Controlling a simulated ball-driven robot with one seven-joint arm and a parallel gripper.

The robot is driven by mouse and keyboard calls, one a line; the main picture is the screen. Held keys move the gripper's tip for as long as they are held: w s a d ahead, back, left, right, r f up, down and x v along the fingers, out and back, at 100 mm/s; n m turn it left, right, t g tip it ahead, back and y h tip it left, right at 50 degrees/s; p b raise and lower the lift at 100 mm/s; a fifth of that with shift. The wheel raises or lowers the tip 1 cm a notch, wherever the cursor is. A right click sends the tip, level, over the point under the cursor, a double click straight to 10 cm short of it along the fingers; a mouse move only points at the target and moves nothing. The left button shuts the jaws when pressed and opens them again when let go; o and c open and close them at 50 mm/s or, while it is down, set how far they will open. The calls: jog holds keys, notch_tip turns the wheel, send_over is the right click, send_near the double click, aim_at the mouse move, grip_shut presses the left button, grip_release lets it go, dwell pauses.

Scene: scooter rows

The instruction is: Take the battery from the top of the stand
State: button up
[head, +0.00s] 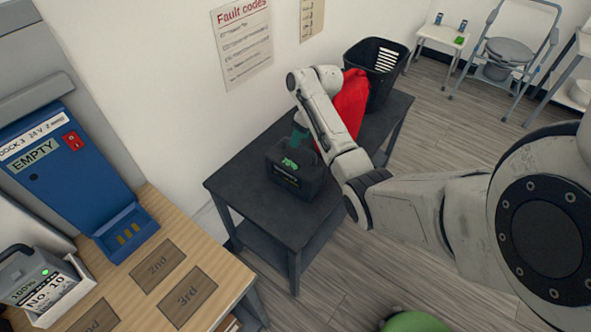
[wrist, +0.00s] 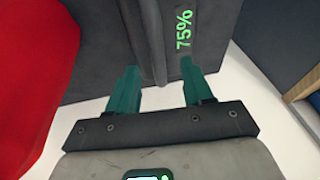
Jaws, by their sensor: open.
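A dark grey battery (head: 292,180) with a green display stands on top of the dark stand (head: 235,180). In the wrist view the battery (wrist: 105,40) fills the upper middle, and its display reads 75%. My gripper (head: 300,132) is just above and behind the battery in the head view. In the wrist view its two teal fingers (wrist: 158,65) are open and apart, with a raised dark bar of the battery, likely its handle, between them. I cannot tell whether either finger touches it. My arm hides part of the stand.
Red cloth (head: 352,100) lies beside the battery, near a black basket (head: 378,62). A blue dock (head: 65,165) marked EMPTY and a grey battery (head: 38,280) marked No. 10 are on the wooden bench (head: 215,262) at left. A white wall (head: 170,90) stands behind.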

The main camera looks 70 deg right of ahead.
aim_at(299, 147)
jog(key=shift+s+x, duration=0.2)
jog(key=shift+x, duration=1)
jog(key=shift+s+x, duration=0.15)
jog(key=shift+x, duration=1.05)
jog(key=shift+f, duration=0.3)
grip_shut()
jog(key=shift+w+d+r, duration=0.1)
jog(key=shift+r, duration=0.05)
